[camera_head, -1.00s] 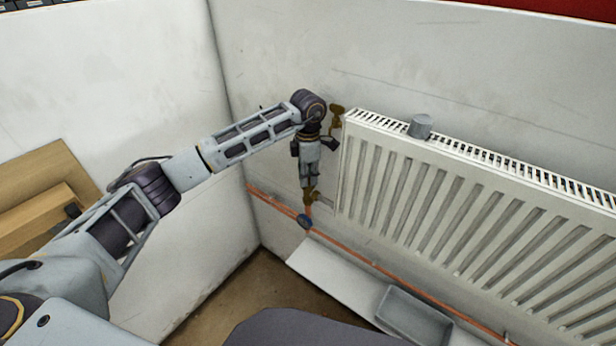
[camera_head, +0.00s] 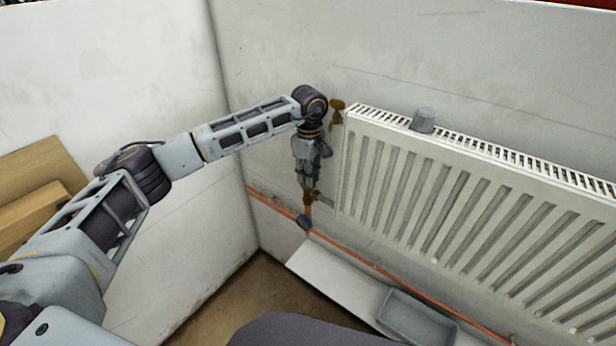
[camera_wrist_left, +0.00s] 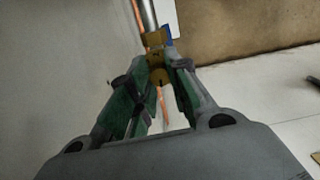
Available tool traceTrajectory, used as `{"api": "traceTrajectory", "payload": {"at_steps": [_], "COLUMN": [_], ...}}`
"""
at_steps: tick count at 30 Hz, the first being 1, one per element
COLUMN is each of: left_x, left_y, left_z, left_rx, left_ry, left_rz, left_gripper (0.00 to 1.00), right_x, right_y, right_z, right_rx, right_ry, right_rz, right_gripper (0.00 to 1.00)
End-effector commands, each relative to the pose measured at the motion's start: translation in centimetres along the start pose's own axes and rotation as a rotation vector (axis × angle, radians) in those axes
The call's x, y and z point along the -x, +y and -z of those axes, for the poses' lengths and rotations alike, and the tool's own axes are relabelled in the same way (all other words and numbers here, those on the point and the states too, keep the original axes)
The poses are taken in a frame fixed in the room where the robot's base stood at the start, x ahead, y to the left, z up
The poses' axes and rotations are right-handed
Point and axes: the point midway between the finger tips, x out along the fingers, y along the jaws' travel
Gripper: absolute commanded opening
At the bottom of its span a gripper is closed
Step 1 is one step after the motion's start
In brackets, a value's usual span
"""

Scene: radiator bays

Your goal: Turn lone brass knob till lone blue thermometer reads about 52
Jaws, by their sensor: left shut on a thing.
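My left gripper (camera_head: 309,182) reaches down from above at the radiator's left end, shut on the brass knob (camera_head: 309,197). In the left wrist view, the brass knob (camera_wrist_left: 158,76) sits between the green-padded fingers of the gripper (camera_wrist_left: 160,90). The blue thermometer (camera_head: 305,222) is on the copper pipe just below the knob. Its face is too small and turned to read. In the left wrist view only a blue edge (camera_wrist_left: 169,31) shows beyond the brass. My right gripper is not in view.
The white radiator (camera_head: 450,190) stands close to the right of my left gripper. A copper pipe (camera_head: 360,262) runs along the wall below. A grey tray (camera_head: 418,318) lies on the white ledge. Wooden boards (camera_head: 35,195) lean at far left.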

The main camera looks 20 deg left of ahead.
Motion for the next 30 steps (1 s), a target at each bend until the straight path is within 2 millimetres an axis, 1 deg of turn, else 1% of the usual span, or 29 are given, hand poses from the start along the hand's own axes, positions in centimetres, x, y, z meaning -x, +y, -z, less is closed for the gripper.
{"api": "traceTrajectory", "payload": {"at_steps": [12, 15, 23, 30], "left_x": [0.1, 0.1, 0.1, 0.1], "left_y": [0.1, 0.1, 0.0, 0.0], "left_z": [0.0, 0.0, 0.0, 0.0], "left_rx": [-0.327, -0.405, -0.574, -0.662], "left_ry": [0.007, 0.009, 0.011, 0.013], "left_rz": [-0.003, -0.003, -0.002, -0.003], "left_gripper": [0.00, 0.00, 0.00, 0.00], "right_x": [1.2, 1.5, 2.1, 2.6], "right_y": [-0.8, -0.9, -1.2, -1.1], "right_z": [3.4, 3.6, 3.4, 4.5], "right_rx": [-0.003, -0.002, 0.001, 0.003], "right_ry": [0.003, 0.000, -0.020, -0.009], "right_rz": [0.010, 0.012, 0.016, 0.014], "right_gripper": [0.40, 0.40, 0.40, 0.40]}}
